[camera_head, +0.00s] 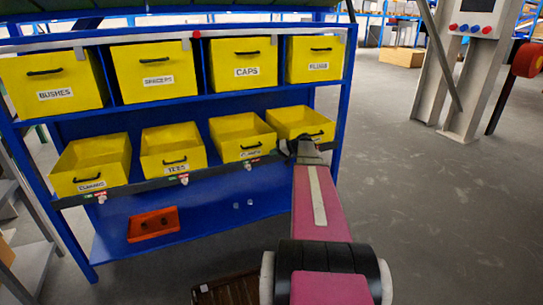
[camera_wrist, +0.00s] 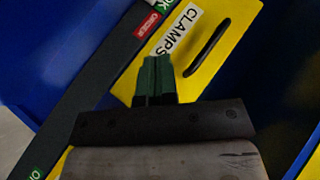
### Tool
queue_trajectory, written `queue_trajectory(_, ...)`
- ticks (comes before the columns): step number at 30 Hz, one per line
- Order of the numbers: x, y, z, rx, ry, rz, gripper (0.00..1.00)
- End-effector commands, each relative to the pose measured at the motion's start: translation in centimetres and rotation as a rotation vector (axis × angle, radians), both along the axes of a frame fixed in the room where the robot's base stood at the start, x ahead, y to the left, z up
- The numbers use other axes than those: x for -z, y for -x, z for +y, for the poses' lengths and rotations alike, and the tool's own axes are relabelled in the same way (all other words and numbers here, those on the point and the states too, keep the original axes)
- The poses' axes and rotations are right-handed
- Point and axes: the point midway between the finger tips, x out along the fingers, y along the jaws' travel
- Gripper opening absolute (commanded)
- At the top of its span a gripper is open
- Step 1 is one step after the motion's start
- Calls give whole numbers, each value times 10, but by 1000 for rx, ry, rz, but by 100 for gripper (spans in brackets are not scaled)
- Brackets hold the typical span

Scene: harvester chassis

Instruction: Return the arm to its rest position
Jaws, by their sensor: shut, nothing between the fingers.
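My arm (camera_head: 318,200) reaches forward to the blue shelf rack. Its far end is at the lower row of yellow bins, by the right-hand bin (camera_head: 300,120). In the wrist view my gripper (camera_wrist: 155,78) has its green fingers closed together with nothing between them.
The blue rack (camera_head: 338,110) holds yellow bins on two levels. An orange tray (camera_head: 153,224) with small dark items lies on its bottom shelf. A brown slatted crate (camera_head: 228,290) is low beside my arm. Grey floor (camera_head: 440,220) is open to the right, with a grey machine post (camera_head: 470,85) beyond.

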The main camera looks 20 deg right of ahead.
Motion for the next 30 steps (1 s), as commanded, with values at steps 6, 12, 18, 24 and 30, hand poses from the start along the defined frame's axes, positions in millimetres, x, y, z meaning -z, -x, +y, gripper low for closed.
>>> queue_trajectory(6, 0, 0, 0, 0, 0, 0, 0)
queue_trajectory(12, 1, 2, 3, -2, 3, 5, 0)
queue_trajectory(18, 22, 36, 61, -42, 76, 124, 0)
queue_trajectory(24, 59, 110, 150, -92, 258, 341, 0)
queue_trajectory(30, 82, 191, 211, -108, 482, 507, 0)
